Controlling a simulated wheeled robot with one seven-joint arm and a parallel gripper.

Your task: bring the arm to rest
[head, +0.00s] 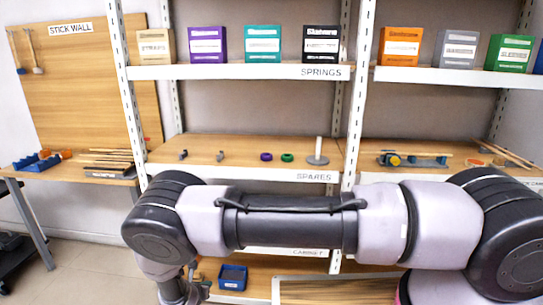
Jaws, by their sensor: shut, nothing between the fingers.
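My arm crosses the lower part of the head view from right to left. Its long section lies nearly level in front of the shelves, then bends at a dark joint at the left. From there a link runs down to the bottom edge of the picture. My gripper is not in view, so I cannot see its fingers. The arm hides part of the lower shelving.
Boxes line the upper shelf. A blue bin (233,277) sits low. A side table (75,176) stands left; floor shows lower left.

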